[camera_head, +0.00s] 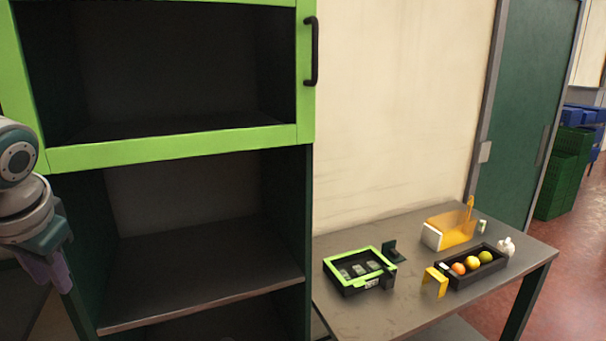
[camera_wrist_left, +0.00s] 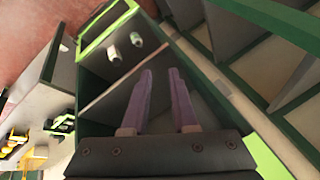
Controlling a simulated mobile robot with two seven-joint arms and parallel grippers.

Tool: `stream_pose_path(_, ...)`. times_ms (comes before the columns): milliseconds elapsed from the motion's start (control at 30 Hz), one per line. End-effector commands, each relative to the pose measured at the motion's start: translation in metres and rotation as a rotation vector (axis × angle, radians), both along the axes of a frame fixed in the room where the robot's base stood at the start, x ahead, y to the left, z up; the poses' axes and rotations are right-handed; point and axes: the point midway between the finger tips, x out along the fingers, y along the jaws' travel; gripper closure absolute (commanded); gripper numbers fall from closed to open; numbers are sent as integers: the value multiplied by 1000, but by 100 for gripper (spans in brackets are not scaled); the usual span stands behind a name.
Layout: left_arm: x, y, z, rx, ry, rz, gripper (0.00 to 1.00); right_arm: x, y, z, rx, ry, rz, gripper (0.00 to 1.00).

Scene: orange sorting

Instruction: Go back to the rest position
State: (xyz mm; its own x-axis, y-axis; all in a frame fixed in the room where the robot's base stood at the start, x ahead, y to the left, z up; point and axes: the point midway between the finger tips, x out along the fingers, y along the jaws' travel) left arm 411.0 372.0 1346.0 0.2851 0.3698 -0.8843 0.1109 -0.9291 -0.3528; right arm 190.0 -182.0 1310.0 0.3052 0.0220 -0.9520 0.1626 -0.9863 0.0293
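My left gripper (camera_head: 45,270) hangs at the left edge of the head view, pointing down, beside the tall cabinet. In the left wrist view its two purple fingers (camera_wrist_left: 160,103) are apart with nothing between them, so it is open and empty. My right gripper is in neither view.
The cabinet's green-framed door (camera_head: 180,149) is closed above an empty open shelf (camera_head: 200,285). On the table (camera_head: 335,240) at the right are a green-rimmed box (camera_head: 347,291), a yellow holder (camera_head: 457,232), a yellow bracket (camera_head: 435,277) and a small white object (camera_head: 506,246). Green crates (camera_head: 562,170) stand far right.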

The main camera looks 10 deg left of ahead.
Motion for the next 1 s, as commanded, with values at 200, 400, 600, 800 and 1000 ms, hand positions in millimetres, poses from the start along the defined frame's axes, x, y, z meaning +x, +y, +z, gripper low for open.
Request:
stream_pose_path(200, -86, -93, -54, -98, 36, -186, 73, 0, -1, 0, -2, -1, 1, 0)
stream_pose_path(400, -157, -149, -58, -210, 40, -259, 73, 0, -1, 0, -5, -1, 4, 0)
stream_pose_path(600, -209, -182, -43, -305, 36, -278, 73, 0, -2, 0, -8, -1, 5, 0)
stream_pose_path(800, -221, -189, 9, -329, 30, -278, 73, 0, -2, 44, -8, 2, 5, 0)
stream_pose_path(1000, -221, -189, 53, -327, 30, -278, 73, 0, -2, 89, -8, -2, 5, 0)
